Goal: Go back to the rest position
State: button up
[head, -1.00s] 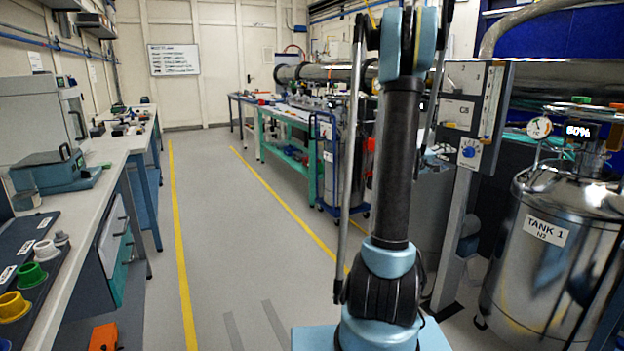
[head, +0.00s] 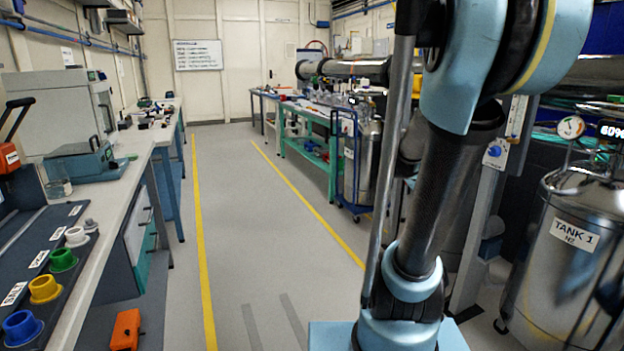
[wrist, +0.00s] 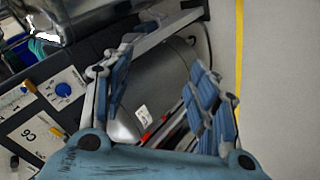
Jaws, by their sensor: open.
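My gripper (wrist: 160,105) shows in the wrist view with its two blue-padded fingers spread apart and nothing between them. Behind the fingers lie the C6 panel (wrist: 45,115) with its knobs, a metal cylinder and the floor; I see no contact with them. In the head view my arm rises from its light blue base and leans to the upper right, and the gripper itself is outside that view.
Tank 1 (head: 575,255) stands close on the right, beside a post with a blue knob (head: 494,151). A bench (head: 95,230) with coloured cups runs along the left. The aisle floor (head: 260,215) between the yellow lines is clear.

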jog(key=s+a+f+g+y, duration=0.1)
jog(key=s+a+f+y, duration=0.3)
jog(key=s+a, duration=0.5)
jog(key=s+a+f+n+g+y, duration=0.1)
jog(key=s+a+f+y, duration=0.3)
jog(key=s+a, duration=0.5)
notch_tip(320, 180, down, 2)
jog(key=shift+a+f, duration=0.1)
jog(key=shift+a, duration=0.7)
jog(key=shift+w, duration=0.1)
jog(key=c, duration=0.5)
jog(key=shift+d, duration=0.15)
